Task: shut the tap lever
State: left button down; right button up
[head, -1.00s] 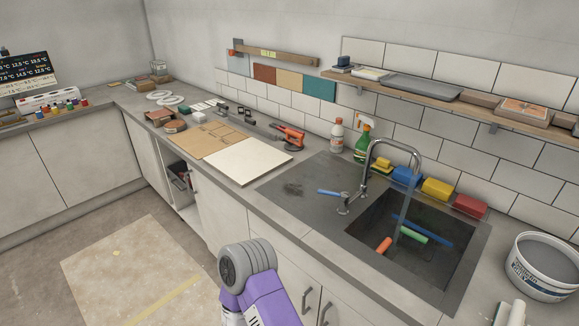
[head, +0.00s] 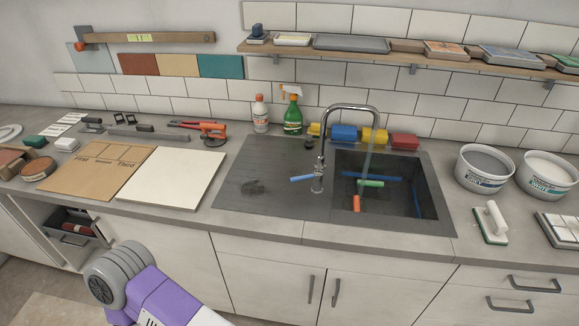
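The tap (head: 321,150) is a tall curved chrome spout at the back left edge of the dark sink. Its blue lever (head: 302,178) sticks out to the left, roughly level, from the tap's base. A pale stream of water (head: 367,158) seems to fall from the spout into the basin (head: 400,202). Neither of my grippers is in view. Only a purple and grey link of one of my arms shows at the lower left, well apart from the lever.
A flat drainboard (head: 262,180) lies left of the tap, with a dark smudge on it. Sponges (head: 344,134) and a green spray bottle (head: 293,116) stand behind. Two buckets (head: 484,168) are at the right. A white board (head: 172,178) lies left of the sink.

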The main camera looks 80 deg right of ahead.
aim_at(317, 175)
jog(key=z, duration=1.85)
